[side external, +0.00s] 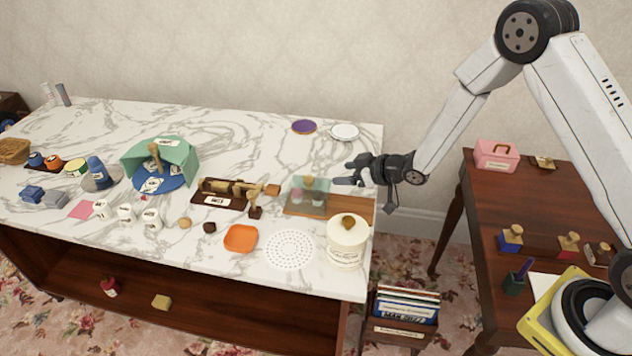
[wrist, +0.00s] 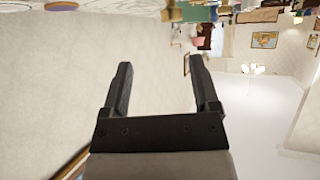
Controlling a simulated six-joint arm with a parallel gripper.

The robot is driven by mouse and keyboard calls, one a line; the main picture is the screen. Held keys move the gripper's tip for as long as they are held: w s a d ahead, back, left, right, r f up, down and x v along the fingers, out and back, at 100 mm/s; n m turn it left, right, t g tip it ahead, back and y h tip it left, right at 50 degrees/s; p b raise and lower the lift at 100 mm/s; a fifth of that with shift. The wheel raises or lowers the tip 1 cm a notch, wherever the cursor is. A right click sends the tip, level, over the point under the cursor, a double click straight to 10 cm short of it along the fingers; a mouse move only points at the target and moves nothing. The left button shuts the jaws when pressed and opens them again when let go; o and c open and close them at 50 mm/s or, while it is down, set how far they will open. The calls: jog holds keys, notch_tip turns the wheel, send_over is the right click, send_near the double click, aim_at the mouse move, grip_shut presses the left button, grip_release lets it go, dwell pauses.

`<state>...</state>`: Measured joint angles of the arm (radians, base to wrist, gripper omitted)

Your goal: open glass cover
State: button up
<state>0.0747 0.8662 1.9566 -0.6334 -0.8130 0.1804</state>
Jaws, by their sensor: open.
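The glass cover (side external: 298,204) is a clear box with a wooden knob (side external: 309,182) on top. It stands on a wooden board (side external: 358,208) near the right end of the marble table, with small pink and white items visible inside. The cover is down on the board. My gripper (side external: 343,175) is just right of and above the cover, pointing left, apart from the knob as far as I can tell. In the wrist view my gripper (wrist: 158,85) is open, with nothing between its fingers. The glass cover cannot be made out there.
A cream canister (side external: 346,247) with a wooden knob stands in front of the board. A white perforated disc (side external: 290,250) and an orange dish (side external: 240,238) lie nearby. A wooden rack (side external: 228,196) sits left of the cover. Purple (side external: 304,127) and white (side external: 344,132) dishes lie behind.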

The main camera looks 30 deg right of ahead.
aim_at(311, 179)
jog(key=shift+w+a+f+n+t+y, duration=0.35)
jog(key=shift+a+f+y, duration=0.3)
jog(key=shift+f+y, duration=0.15)
jog(key=shift+x, duration=3.85)
grip_shut()
